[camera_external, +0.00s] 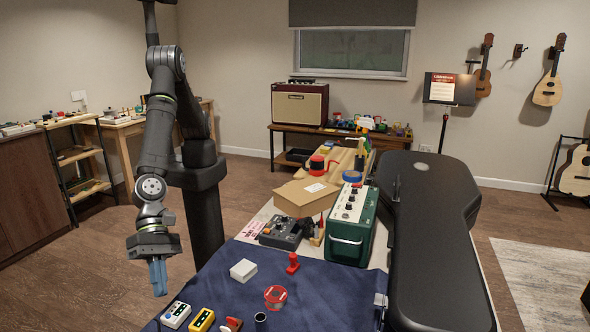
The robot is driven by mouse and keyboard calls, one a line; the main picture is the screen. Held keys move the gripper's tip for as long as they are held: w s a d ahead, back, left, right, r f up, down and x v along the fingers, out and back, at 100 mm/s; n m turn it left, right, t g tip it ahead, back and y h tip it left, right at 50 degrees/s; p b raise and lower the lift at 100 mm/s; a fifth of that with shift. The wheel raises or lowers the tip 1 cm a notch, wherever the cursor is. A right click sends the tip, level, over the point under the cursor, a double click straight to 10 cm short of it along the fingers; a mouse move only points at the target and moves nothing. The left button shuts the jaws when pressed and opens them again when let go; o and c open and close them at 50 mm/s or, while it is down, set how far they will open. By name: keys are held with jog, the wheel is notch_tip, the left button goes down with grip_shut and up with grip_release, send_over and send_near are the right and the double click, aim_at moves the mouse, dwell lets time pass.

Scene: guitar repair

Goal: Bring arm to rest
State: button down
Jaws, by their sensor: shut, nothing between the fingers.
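My gripper (158,277) hangs at the left, pointing down, with its blue fingers shut together and empty. It is over the floor just left of the workbench edge, apart from everything on the bench. My arm reaches down to it from a dark column behind the bench's left side.
The bench has a dark blue cloth (335,298) with small pedals, a white box (243,270) and a red knob-like item (292,263). Behind are a green amplifier (352,225), a cardboard box (305,197) and a black guitar case (437,235). The floor (80,270) at left is clear.

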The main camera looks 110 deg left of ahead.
jog(key=shift+f, duration=0.5)
jog(key=shift+r, duration=0.6)
jog(key=shift+f, duration=0.5)
jog(key=w+r+n+y, duration=0.1)
jog(key=w+r+n, duration=0.25)
jog(key=r, duration=0.25)
jog(key=s+f+m, duration=0.1)
jog(key=f, duration=0.1)
jog(key=s+f+m, duration=0.1)
jog(key=f, duration=0.1)
jog(key=s+f+m+h, duration=0.1)
jog(key=f, duration=0.1)
jog(key=shift+s+f+m, duration=0.25)
jog(key=shift+f, duration=0.1)
notch_tip(320, 180, up, 2)
jog(key=shift+r, duration=0.15)
jog(key=shift+f, duration=0.9)
